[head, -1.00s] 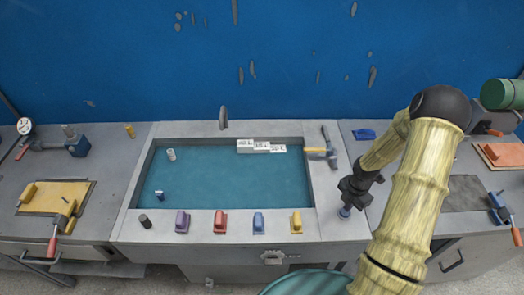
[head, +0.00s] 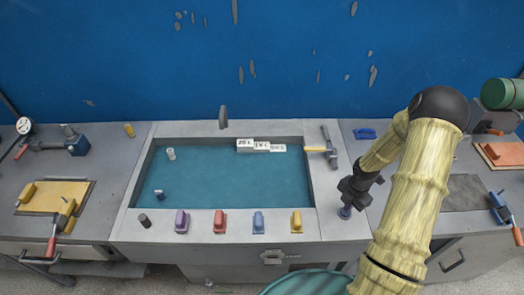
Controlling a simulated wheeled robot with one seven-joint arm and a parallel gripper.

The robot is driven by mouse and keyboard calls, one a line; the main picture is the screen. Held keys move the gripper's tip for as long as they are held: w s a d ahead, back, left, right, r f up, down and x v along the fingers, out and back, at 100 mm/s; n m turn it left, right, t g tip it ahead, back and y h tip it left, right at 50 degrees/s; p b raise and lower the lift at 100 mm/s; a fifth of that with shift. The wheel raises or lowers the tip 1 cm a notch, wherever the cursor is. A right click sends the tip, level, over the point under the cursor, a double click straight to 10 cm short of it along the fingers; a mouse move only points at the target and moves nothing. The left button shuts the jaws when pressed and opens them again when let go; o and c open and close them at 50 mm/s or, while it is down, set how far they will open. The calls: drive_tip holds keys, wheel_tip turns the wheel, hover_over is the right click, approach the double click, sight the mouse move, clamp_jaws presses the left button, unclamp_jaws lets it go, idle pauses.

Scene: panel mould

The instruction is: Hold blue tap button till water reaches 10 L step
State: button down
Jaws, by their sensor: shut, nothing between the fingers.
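A basin (head: 131,200) of teal water sits in the middle of the grey bench. White step labels stand at its back right; the smallest print is hard to read, but the left one (head: 245,144) seems to say 20 L and the right one (head: 279,148) seems to say 10 L. The water lies just in front of the labels. A grey tap spout (head: 223,117) stands behind the basin. My gripper (head: 346,205) is shut and points down onto a small round blue button (head: 345,213) right of the basin. It seems to touch the button, which it partly hides.
Purple (head: 182,222), red (head: 220,222), blue (head: 258,222) and yellow (head: 296,222) blocks stand along the basin's front rim. A hammer (head: 331,147) lies at the basin's right edge. Clamps and boards occupy both side benches.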

drive_tip(key=shift+f+b, duration=0.35)
drive_tip(key=shift+f, duration=0.3)
idle(1.3)
wheel_tip(320, 180, up, 7)
drive_tip(key=p, duration=0.7)
drive_tip(key=shift+r, duration=0.1)
drive_tip(key=s+a+r+m+t+b, duration=0.1)
drive_tip(key=s+a+r+m, duration=0.3)
drive_tip(key=r+m, duration=0.3)
drive_tip(key=s+a+r+m+b, duration=0.1)
drive_tip(key=s+a+r+m, duration=0.3)
drive_tip(key=r+m, duration=0.4)
drive_tip(key=s+a+r+m+t+b, duration=0.1)
drive_tip(key=s+a+r+m, duration=0.3)
drive_tip(key=r+m, duration=0.3)
drive_tip(key=shift+s+a+r+m+t, duration=0.15)
drive_tip(key=shift+s+a+m+t, duration=0.15)
drive_tip(key=shift+a+m, duration=0.7)
